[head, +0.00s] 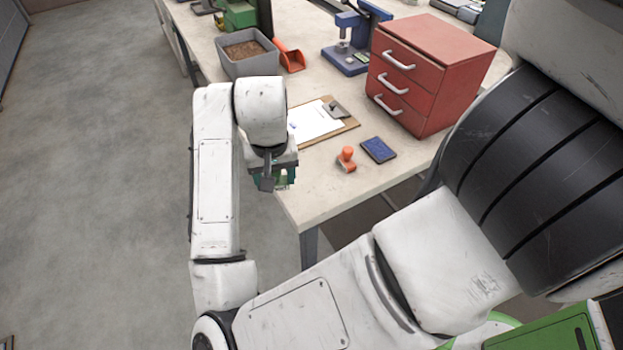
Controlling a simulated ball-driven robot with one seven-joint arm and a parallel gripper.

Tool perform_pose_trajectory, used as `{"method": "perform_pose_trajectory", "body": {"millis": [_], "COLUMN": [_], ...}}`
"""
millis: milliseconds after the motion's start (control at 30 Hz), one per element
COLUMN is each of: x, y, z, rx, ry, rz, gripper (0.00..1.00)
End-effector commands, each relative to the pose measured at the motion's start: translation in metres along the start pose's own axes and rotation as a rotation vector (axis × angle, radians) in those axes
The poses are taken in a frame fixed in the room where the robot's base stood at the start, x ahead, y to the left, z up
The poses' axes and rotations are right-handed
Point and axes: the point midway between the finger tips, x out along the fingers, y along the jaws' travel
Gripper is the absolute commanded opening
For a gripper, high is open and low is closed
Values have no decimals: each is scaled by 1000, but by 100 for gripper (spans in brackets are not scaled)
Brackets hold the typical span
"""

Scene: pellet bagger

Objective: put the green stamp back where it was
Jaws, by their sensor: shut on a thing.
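My gripper (268,184) is in the head view, just off the left front edge of the table. It is shut on the green stamp (284,180), of which only a small green part shows between and beside the fingers. The rest of the stamp is hidden, and I cannot tell its tilt. An orange stamp (346,159) stands on the table to the right of my gripper, next to a dark blue ink pad (378,150).
A clipboard (345,126) with white paper lies behind the gripper. A red drawer cabinet (425,75), a blue press (349,50), an orange scoop (290,56) and a grey bin of pellets (246,68) stand farther back. The table's front corner (310,215) is bare.

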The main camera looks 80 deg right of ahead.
Motion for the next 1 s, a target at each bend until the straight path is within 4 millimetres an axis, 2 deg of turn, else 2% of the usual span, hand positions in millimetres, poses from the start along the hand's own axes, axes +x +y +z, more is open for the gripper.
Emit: {"method": "perform_pose_trajectory", "body": {"millis": [33,100,200,300,400,467,567,967,1000], "x": [-12,-26,-43,-55,-63,-65,-62,-16,-6], "y": [29,64,103,128,142,147,146,114,112], "z": [0,8,24,43,56,61,56,-18,-22], "rx": [129,287,489,648,751,787,808,805,804], "ry": [1,1,1,0,-1,-1,-3,-5,-4], "rz": [8,29,54,75,89,96,100,99,101], "gripper": [40,40,40,40,40,40,40,40,40]}}
